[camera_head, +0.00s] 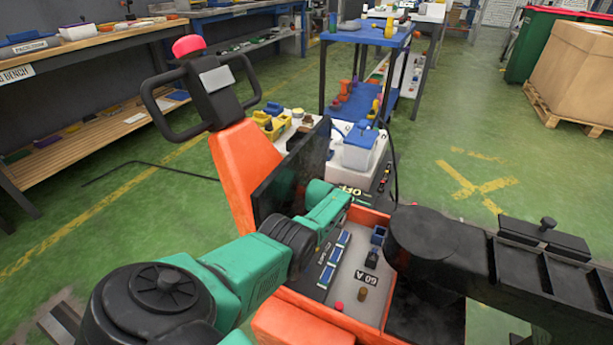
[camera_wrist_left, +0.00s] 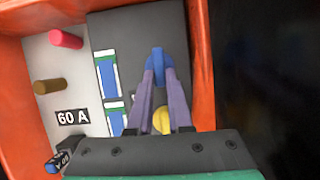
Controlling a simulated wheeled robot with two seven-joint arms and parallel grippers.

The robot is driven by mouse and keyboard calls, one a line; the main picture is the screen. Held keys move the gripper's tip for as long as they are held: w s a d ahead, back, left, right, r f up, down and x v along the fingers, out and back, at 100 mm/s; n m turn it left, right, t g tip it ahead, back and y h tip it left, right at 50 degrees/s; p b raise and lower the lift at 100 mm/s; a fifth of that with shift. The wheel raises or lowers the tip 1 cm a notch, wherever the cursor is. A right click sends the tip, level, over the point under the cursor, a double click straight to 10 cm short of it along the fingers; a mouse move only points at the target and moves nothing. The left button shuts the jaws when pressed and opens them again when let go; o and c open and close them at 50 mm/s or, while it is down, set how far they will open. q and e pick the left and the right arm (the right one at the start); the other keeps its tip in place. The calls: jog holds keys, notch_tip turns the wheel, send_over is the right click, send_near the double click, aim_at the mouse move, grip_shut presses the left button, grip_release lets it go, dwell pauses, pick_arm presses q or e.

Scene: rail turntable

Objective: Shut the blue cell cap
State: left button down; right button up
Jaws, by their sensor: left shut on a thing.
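The blue cell cap (camera_wrist_left: 158,58) shows in the left wrist view on the dark panel, between the fingertips of my left gripper (camera_wrist_left: 158,74). The purple-grey fingers are closed on it. I cannot tell whether the cap is standing up or pressed down. A yellow cap (camera_wrist_left: 162,121) shows behind and between the fingers, nearer the palm. In the head view my green left arm reaches into the orange truck's open compartment (camera_head: 345,285); its fingertips and the blue cap are hidden there. My right gripper is not in view.
Blue-and-white blocks (camera_wrist_left: 106,76) lie beside the cap. A red post (camera_wrist_left: 66,39), a brown post (camera_wrist_left: 52,86) and a 60 A label (camera_wrist_left: 72,117) are on the pale plate. The orange wall (camera_wrist_left: 202,60) is close on the right. A blue table (camera_head: 370,33) stands beyond the truck.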

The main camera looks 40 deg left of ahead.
pick_arm(q)
jog(key=shift+n, duration=0.4)
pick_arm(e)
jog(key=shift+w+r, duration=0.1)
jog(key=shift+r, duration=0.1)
pick_arm(q)
jog(key=c, duration=0.8)
grip_release()
jog(key=shift+c, duration=0.2)
jog(key=shift+a+r, duration=0.1)
jog(key=shift+w+r, duration=0.2)
jog(key=shift+r, duration=0.15)
jog(key=v, duration=0.8)
jog(key=shift+a+r+p, duration=0.1)
jog(key=shift+a+p, duration=0.05)
jog(key=shift+p, duration=0.25)
jog(key=b+v, duration=0.1)
jog(key=v, duration=0.4)
jog(key=shift+r+b, duration=0.2)
jog(key=shift+b, duration=0.15)
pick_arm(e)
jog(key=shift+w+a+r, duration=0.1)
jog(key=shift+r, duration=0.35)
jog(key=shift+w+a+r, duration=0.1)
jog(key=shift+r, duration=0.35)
